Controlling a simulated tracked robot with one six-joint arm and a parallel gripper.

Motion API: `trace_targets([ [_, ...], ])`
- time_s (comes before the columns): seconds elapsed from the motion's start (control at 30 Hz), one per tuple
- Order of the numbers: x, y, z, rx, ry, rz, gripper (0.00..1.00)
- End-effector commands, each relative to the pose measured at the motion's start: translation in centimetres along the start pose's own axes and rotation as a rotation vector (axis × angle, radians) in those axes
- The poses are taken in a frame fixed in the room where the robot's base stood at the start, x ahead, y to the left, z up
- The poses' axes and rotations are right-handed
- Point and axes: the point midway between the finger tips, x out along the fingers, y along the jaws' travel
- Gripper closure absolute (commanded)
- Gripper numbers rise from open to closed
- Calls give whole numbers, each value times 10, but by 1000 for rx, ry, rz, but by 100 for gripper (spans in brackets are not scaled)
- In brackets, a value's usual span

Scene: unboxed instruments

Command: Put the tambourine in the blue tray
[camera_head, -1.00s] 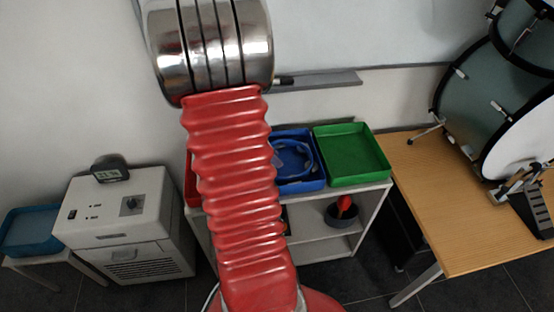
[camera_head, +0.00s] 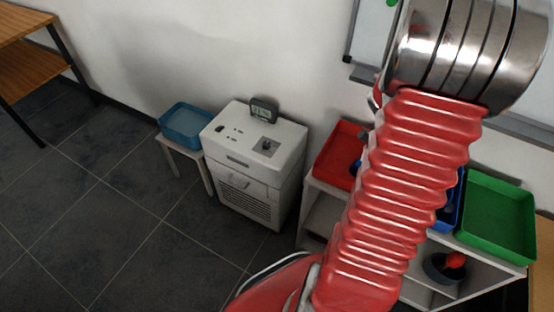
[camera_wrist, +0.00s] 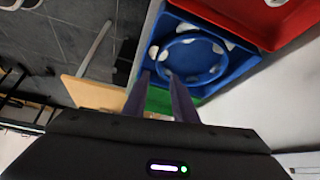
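The tambourine (camera_wrist: 193,58), a blue ring with pale jingles, lies inside the blue tray (camera_wrist: 235,66) in the wrist view. In the head view the blue tray (camera_head: 459,203) is mostly hidden behind my arm, and the tambourine cannot be made out there. My gripper (camera_wrist: 158,76) shows in the wrist view with its two fingers apart and nothing clearly held between them. Its fingertips appear near the ring's lower left edge. I cannot tell whether they touch it. The gripper is out of the head view.
On the white shelf unit, a red tray (camera_head: 336,148) and a green tray (camera_head: 497,214) flank the blue one. A dark bowl (camera_head: 437,270) sits below. A white cabinet (camera_head: 254,160) and a stool with a teal tray (camera_head: 186,124) stand left. Open floor lies at lower left.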

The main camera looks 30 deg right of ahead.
Motion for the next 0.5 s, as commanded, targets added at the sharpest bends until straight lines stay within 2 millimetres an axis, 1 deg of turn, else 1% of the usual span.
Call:
trace_targets([
  [0.03, -14, -1, 6, -41, -8, -22, 75],
  [0.13, -44, -1, 22, -153, -30, -69, 75],
  [0.27, -86, 4, 47, -332, -62, -143, 75],
  [0.3, -100, 7, 54, -389, -71, -167, 75],
  [0.5, -160, 28, 92, -675, -107, -295, 75],
])
